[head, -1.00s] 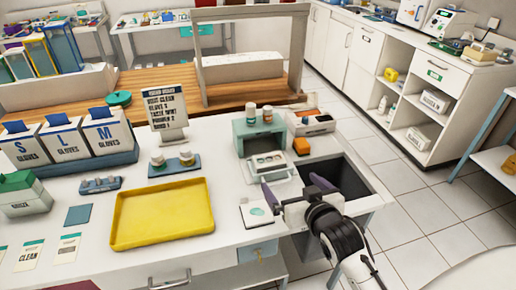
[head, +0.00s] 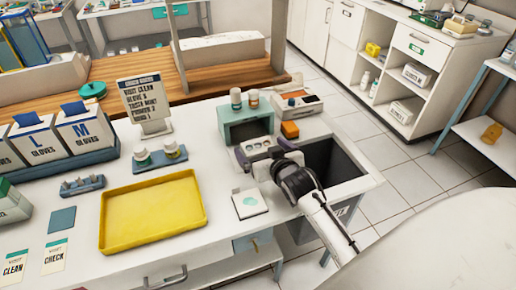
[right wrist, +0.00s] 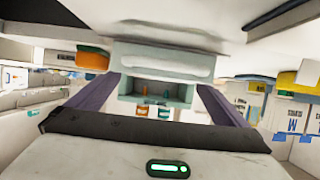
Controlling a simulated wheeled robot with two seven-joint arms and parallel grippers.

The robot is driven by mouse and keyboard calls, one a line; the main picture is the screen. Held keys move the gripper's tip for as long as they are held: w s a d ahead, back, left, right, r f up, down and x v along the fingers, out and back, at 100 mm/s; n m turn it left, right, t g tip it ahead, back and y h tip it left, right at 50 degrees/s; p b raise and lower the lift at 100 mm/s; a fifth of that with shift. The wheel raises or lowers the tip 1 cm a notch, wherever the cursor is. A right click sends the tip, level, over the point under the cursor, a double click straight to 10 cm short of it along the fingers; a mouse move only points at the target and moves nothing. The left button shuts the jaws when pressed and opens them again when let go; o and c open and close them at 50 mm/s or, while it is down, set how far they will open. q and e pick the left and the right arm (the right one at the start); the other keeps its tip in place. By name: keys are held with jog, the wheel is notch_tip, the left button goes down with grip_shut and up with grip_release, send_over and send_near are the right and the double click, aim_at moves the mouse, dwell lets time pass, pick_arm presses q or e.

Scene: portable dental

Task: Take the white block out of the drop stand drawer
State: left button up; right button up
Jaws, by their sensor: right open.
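The drop stand (head: 247,131) is a teal box with an open front, on the right part of the white table. A pale drawer-like front part (right wrist: 165,62) shows at the stand in the right wrist view, where the scene is upside down. I cannot make out a separate white block; my fingers partly hide the stand's front. My right gripper (head: 264,152) is open just in front of the stand. Its two purple fingers are spread either side of the stand's front in the right wrist view (right wrist: 158,86), with nothing seen held between them. My left gripper is not in view.
Small bottles (head: 236,98) stand on top of the stand. An orange block (head: 290,130) and a grey device (head: 298,103) are to its right. A dark open bin (head: 335,165) lies right of my gripper. A white pad (head: 249,204) and yellow tray (head: 150,212) are nearer.

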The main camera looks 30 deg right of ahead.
jog(key=shift+w+f, duration=0.2)
jog(key=shift+w, duration=0.2)
jog(key=shift+r, duration=0.1)
jog(key=c, duration=1.2)
